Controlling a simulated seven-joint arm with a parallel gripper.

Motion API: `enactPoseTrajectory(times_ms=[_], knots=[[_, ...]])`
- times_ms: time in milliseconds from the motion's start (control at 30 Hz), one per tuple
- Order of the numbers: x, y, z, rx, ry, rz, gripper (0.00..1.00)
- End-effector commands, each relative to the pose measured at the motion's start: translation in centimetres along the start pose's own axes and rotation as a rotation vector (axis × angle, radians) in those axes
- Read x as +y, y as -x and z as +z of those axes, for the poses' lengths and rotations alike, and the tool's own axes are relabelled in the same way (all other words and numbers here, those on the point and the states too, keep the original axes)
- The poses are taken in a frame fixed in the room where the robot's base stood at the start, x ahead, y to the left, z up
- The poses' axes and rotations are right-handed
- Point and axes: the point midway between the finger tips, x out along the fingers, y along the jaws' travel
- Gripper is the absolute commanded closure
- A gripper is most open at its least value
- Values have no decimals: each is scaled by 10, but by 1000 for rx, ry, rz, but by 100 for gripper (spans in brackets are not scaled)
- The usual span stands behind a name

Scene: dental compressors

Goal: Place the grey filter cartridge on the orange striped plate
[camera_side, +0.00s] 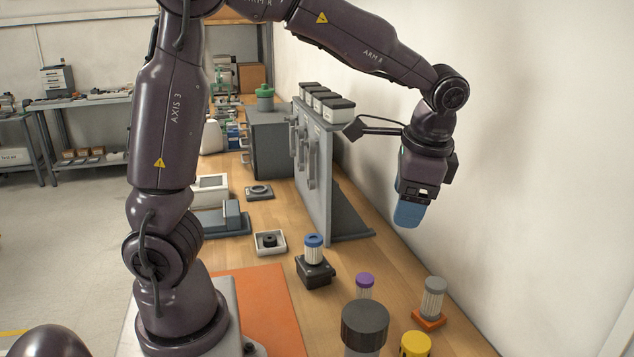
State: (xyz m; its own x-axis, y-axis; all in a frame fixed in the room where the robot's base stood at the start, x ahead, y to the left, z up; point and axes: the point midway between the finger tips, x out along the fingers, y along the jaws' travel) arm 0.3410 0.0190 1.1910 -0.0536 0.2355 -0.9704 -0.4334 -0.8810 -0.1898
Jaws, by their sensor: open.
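The grey-capped filter cartridge (433,297) stands upright at the right, with a pale ribbed body. A small orange plate (430,321) lies directly under it, and the cartridge appears to rest on it. Stripes on this plate are too small to tell. My gripper (408,214) hangs in the air near the right wall, with blue fingers pointing down. It is open and holds nothing visible. It is above and apart from the cartridge, up and slightly to the left of it in the picture.
A blue-capped cartridge (313,249) stands on a black block (316,272). A purple-capped cartridge (364,286), a dark-capped container (364,325) and a yellow-topped one (415,345) stand near the grey one. An upright grey panel (313,180) rises behind. An orange mat (262,300) lies left.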

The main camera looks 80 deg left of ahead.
Motion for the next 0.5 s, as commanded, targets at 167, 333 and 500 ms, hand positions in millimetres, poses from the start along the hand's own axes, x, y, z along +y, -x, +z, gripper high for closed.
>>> enactPoseTrajectory(times_ms=[167,333,500], knots=[[21,33,54,232,181,70,32],[45,46,96,421,338,101,32],[63,45,121,542,446,109,32]])
